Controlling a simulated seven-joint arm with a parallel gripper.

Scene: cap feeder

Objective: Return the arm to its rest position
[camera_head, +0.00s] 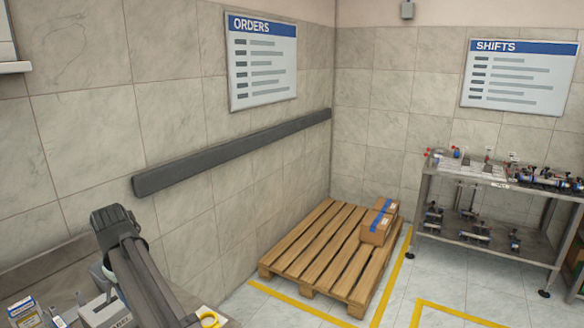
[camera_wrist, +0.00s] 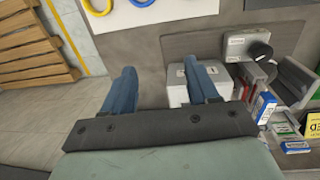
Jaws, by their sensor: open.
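My gripper (camera_wrist: 158,65) is open in the wrist view, its two blue fingers apart with nothing between them. It hangs over the grey bench top (camera_wrist: 150,35). A white box-shaped unit (camera_wrist: 178,93) lies below and beside the right finger, which partly hides it. In the head view my dark arm (camera_head: 140,275) rises from the bench at the lower left. My gripper cannot be made out there.
A grey device with a black knob (camera_wrist: 259,50) and small cartons (camera_wrist: 264,108) crowd the bench's right side. A yellow ring (camera_head: 209,319) lies near the bench edge.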

